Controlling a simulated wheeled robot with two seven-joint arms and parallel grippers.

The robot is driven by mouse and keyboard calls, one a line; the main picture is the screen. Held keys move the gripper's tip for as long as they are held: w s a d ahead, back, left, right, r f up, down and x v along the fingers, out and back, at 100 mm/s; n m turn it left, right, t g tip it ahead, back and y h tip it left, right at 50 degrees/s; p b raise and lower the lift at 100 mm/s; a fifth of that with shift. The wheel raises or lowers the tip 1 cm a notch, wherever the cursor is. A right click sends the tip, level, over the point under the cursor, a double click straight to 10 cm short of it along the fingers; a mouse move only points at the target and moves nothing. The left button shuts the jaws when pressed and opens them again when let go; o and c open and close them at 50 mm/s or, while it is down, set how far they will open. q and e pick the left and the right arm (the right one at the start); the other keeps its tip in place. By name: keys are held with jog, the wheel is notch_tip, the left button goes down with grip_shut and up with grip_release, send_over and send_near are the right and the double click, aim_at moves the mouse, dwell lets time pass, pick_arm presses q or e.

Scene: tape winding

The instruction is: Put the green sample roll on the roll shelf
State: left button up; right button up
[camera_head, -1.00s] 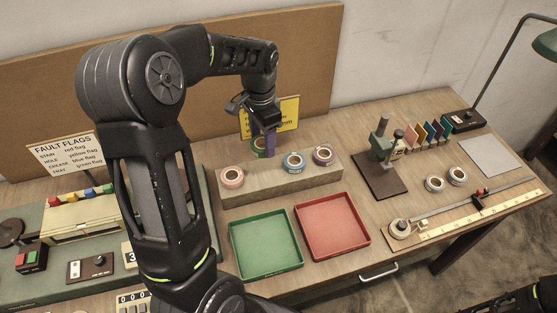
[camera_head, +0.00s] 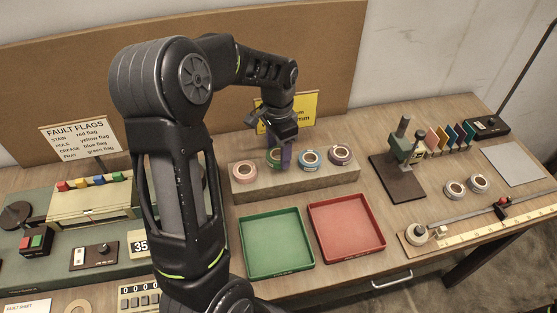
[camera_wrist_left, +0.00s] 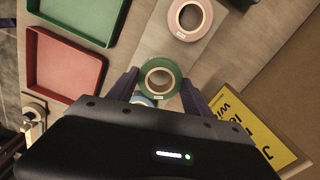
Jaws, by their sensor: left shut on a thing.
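The green sample roll (camera_head: 272,158) is between the pink and blue rolls, over or on the roll shelf (camera_head: 315,181), a long pale block. My left gripper (camera_head: 283,155) is shut on it from above. In the left wrist view the green roll (camera_wrist_left: 161,66) sits between the two fingers (camera_wrist_left: 160,90), its open core facing the camera. I cannot tell whether it touches the shelf top. The pink roll (camera_head: 243,173), blue roll (camera_head: 310,160) and purple roll (camera_head: 340,154) stand on the shelf. My right gripper is not in view.
A green tray (camera_head: 277,275) and a red tray (camera_head: 347,259) lie in front of the shelf. A dark-based stand (camera_head: 398,183) is to its right. A yellow sign (camera_head: 303,108) stands close behind my left gripper, and the fault flags board (camera_head: 78,140) is at left.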

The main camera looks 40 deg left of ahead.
aim_at(278, 161)
pick_arm(q)
jog(key=shift+f+b, duration=1.15)
jog(key=shift+f, duration=0.65)
jog(key=shift+f, duration=0.2)
jog(key=o, duration=1.3)
jog(key=shift+r, duration=0.15)
notch_tip(278, 161, up, 12)
jog(key=p, duration=0.6)
jog(key=shift+p, duration=0.3)
